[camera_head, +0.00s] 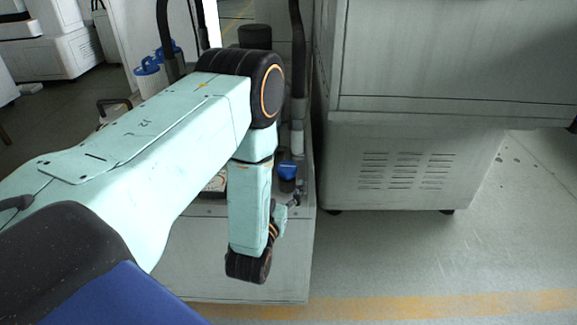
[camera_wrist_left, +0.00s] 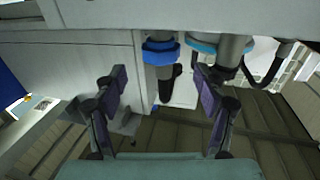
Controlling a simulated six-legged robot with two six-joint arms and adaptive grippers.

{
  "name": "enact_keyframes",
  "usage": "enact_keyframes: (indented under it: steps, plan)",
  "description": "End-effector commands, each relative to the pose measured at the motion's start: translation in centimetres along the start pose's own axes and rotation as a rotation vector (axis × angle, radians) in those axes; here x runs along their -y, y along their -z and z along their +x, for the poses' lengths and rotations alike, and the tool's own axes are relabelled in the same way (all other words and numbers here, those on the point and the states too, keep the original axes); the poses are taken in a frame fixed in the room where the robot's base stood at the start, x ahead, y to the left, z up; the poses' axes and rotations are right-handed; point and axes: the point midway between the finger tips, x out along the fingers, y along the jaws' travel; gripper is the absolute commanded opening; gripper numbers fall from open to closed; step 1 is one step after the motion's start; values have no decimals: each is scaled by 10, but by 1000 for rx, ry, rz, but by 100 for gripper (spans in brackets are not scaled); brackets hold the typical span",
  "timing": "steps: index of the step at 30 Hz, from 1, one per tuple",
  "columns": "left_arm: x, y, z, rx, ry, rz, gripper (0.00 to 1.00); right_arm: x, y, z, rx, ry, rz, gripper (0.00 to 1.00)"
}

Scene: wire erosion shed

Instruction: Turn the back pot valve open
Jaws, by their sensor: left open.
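My left gripper (camera_head: 293,199) reaches down over the grey machine's ledge in the head view, small and partly hidden by my arm. In the left wrist view its two dark fingers (camera_wrist_left: 162,105) stand wide apart with nothing gripped. A dark pot with a blue band (camera_head: 288,172) stands just beyond it. In the left wrist view, a grey cylinder with a blue ring (camera_wrist_left: 161,52) and a black part (camera_wrist_left: 171,84) show beyond and between the fingers, apart from them. I cannot tell which part is the back pot valve. My right gripper is out of view.
A second cylinder with a blue ring (camera_wrist_left: 203,47) and a black hose (camera_wrist_left: 265,75) are near the right finger. A large grey cabinet (camera_head: 405,160) stands right of the ledge. The floor at right is clear.

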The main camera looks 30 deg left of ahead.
Motion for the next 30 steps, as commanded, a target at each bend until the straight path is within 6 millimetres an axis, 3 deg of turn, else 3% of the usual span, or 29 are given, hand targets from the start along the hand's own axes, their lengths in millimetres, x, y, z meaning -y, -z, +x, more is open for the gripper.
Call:
enact_keyframes:
  steps: [13,24,30]
  plan:
    - [-1,-1,60,-2,0,1,71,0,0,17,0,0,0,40]
    - [-1,0,69,1,-1,1,71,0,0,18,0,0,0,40]
    - [-1,0,69,1,-1,1,54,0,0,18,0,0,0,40]
